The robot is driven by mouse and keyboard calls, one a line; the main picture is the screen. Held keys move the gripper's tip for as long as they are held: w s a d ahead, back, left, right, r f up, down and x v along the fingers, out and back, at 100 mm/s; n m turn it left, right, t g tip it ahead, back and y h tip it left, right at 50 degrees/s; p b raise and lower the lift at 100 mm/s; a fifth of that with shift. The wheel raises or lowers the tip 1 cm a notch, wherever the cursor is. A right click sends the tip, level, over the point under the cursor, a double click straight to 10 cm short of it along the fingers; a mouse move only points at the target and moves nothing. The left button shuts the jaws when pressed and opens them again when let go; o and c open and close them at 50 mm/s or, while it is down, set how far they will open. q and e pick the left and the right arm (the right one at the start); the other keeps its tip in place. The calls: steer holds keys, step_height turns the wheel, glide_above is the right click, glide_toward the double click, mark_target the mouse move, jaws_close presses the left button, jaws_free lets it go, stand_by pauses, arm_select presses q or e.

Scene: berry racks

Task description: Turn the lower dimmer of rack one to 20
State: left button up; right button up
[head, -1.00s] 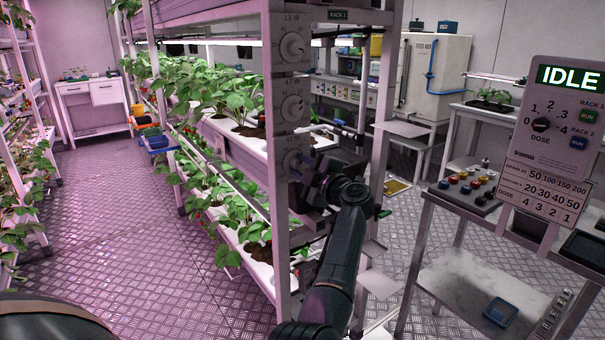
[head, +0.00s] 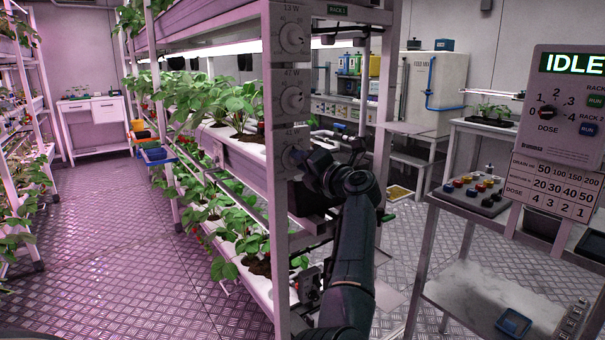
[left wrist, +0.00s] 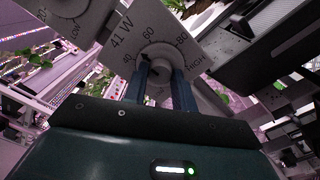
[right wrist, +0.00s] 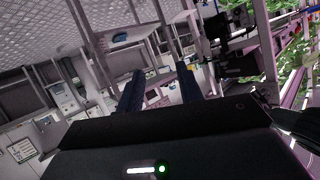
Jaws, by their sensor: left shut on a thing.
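The lower dimmer (head: 292,158) is the lowest of three round dials on the white front post of rack one (head: 276,220). My left gripper (head: 306,163) is at this dimmer and partly covers it in the head view. In the left wrist view, the two fingers (left wrist: 160,88) are shut on the dimmer's knob (left wrist: 158,62), one on each side. The label above it reads 41 W, and marks 40, 60, 80 and HIGH show around the dial. My right gripper (right wrist: 160,88) is open and empty in the right wrist view; it does not show in the head view.
Two more dimmers, middle (head: 292,100) and upper (head: 294,38), sit above on the same post. Plant shelves (head: 215,150) lie behind the post. At right stand a control panel (head: 568,110) reading IDLE and a metal table (head: 480,290). The left aisle floor (head: 95,240) is clear.

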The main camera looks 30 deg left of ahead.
arm_select(q)
steer(key=shift+f+n+b, duration=0.25)
steer(key=shift+n+b, duration=0.5)
steer(key=shift+n, duration=0.25)
steer(key=n+b, duration=0.3)
steer(key=shift+n, duration=0.4)
steer(key=shift+n+b, duration=0.35)
steer(key=shift+n, duration=0.05)
steer(key=shift+r+n+b, duration=0.2)
steer(key=shift+n+b, duration=2.25)
steer(key=shift+n, duration=2.05)
arm_select(e)
steer(key=shift+a+f+n+t, duration=0.2)
steer(key=shift+f+n, duration=0.5)
steer(key=shift+f, duration=0.8)
steer(key=shift+a+f+n+t, duration=0.15)
steer(key=shift+f+n, duration=0.55)
steer(key=shift+f, duration=0.75)
arm_select(q)
steer(key=o, duration=1)
steer(key=shift+r, duration=0.1)
